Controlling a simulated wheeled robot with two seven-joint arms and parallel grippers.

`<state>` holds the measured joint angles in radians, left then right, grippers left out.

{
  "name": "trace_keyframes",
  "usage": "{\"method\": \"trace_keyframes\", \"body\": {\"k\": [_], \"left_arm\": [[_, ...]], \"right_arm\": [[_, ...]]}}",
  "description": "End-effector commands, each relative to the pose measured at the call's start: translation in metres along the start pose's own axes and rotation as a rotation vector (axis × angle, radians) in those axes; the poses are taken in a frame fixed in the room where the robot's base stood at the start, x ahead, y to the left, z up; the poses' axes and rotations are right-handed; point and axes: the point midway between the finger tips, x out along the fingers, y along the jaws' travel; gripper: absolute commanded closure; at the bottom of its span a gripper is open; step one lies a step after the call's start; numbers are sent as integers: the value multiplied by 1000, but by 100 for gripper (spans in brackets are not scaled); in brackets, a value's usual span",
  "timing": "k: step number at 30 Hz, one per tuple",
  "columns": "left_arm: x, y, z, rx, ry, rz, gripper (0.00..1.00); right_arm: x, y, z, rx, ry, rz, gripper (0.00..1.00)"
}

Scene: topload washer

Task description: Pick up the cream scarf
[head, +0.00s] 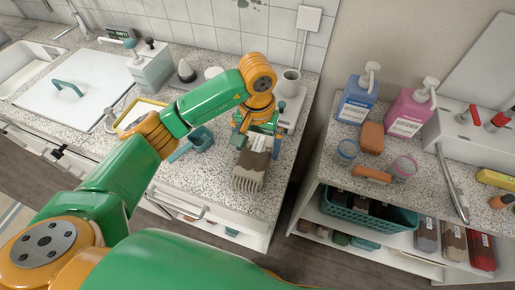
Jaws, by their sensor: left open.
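A folded cloth with a fringed near end, brownish and cream, lies on the speckled counter near its right end; I take it as the cream scarf (250,172). My left gripper (259,143) is over the far end of the scarf, with its fingers apart, one on each side. I cannot tell whether the fingers touch the cloth. The gripper and wrist hide the scarf's far end. My right gripper is not in view.
A teal scoop (200,138) lies left of the scarf. A grey cup (289,82) stands behind the gripper. Past a gap on the right, a second counter holds a blue bottle (357,98) and a pink bottle (408,112). Counter left of the scarf's near end is clear.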

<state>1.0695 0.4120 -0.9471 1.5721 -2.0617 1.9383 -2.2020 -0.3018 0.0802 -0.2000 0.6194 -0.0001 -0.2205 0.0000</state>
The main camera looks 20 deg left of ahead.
Motion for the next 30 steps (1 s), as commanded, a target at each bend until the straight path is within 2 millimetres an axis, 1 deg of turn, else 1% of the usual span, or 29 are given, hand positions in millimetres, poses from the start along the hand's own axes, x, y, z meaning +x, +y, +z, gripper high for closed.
{"method": "trace_keyframes", "body": {"k": [1, 3, 9, 11, 12, 14, 15, 18, 26, 29, 30], "left_arm": [[4, 0, 1, 0, -4, -1, 0], [11, 0, 1, 0, -1, 0, 0], [14, 0, 0, 1, 2, 1, 0], [14, 0, 0, 1, 2, 1, 16], [14, 0, 0, 1, 2, 1, 27], [14, 0, 0, 1, 2, 2, 43], [14, 0, 0, 1, 2, 2, 54], [14, 0, 0, 0, 2, 2, 79], [12, 0, 0, 0, 3, 3, 79], [5, 0, -1, 1, 6, 3, 79], [-1, 0, -1, 0, 8, 3, 79]], "right_arm": [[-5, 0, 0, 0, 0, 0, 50], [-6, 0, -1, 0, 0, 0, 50], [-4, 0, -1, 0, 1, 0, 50], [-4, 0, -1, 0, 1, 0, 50], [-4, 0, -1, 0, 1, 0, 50], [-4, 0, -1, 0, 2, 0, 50], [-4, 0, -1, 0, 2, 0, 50], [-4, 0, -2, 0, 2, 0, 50], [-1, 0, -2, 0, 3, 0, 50], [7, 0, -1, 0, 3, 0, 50], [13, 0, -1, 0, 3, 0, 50]]}}
